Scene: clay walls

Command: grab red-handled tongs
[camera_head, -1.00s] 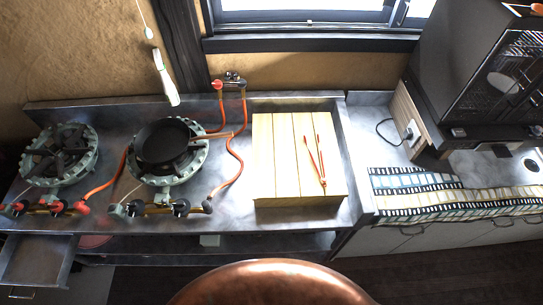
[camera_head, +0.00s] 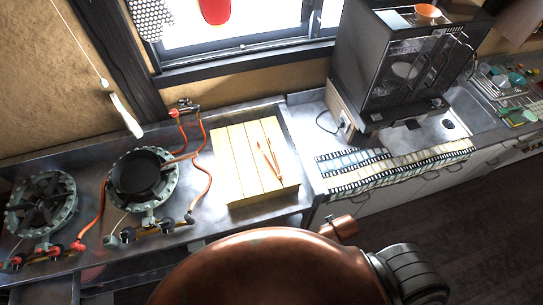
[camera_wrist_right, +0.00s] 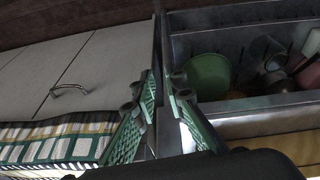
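The red-handled tongs (camera_head: 268,160) lie on top of a pale slatted wooden board (camera_head: 231,165) on the metal counter, in the head view. Their two arms spread in a narrow V, and nothing touches them from above. My right gripper (camera_wrist_right: 165,78) shows in the right wrist view with green pads on its fingers. There is a gap between the fingers and nothing in it. The tongs are not in that view. My left gripper is not in view.
A black pan (camera_head: 138,173) stands on the burner left of the board, near red hoses. A black oven (camera_head: 392,65) stands right of the board beyond a film-strip-patterned cloth (camera_head: 352,170). In the right wrist view, a cabinet front (camera_wrist_right: 55,75) and an open drawer (camera_wrist_right: 245,120) lie close to the gripper.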

